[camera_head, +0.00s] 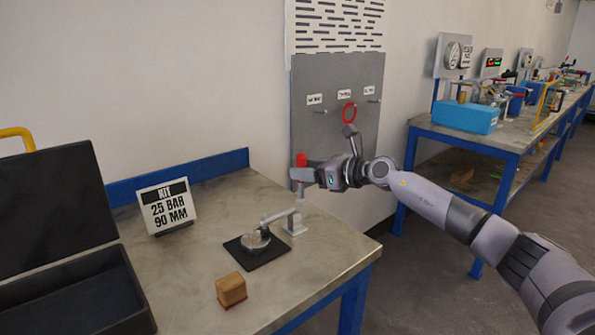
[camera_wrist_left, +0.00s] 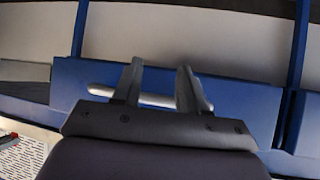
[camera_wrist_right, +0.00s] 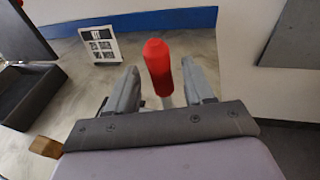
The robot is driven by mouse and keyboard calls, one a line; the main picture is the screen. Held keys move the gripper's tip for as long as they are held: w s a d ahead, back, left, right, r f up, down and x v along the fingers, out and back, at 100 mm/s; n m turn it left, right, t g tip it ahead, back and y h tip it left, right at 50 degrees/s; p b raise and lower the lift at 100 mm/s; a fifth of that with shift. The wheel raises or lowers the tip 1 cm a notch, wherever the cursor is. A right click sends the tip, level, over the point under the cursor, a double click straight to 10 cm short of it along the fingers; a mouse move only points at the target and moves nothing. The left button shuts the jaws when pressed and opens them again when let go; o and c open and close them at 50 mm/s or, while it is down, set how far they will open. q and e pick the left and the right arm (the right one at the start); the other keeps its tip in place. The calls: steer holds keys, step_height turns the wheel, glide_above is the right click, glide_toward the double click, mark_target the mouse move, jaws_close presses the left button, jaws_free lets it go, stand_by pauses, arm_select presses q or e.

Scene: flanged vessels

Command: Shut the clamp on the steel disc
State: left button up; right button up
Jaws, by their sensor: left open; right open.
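The steel disc (camera_head: 255,241) lies on a dark square plate (camera_head: 270,255) on the near table. The clamp (camera_head: 294,222) stands at the plate's right edge, its grey arm reaching left above the disc; contact is unclear. Its red handle (camera_head: 301,159) points up. My right gripper (camera_head: 301,175) is open at the handle. In the right wrist view the red handle (camera_wrist_right: 158,62) stands between the spread fingers (camera_wrist_right: 160,80), with gaps visible on both sides. My left gripper (camera_wrist_left: 160,68) is open and empty in the left wrist view, and outside the head view.
A wooden block (camera_head: 231,290) sits in front of the plate. A sign (camera_head: 166,206) and an open black case (camera_head: 75,295) are at the left. A grey wall panel (camera_head: 335,85) with a red ring hangs behind. The table's right front is clear.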

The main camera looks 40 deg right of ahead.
arm_select(q)
steer(key=shift+f+b, duration=0.3)
steer(key=shift+f, duration=0.15)
arm_select(e)
steer(key=shift+v, duration=1.6)
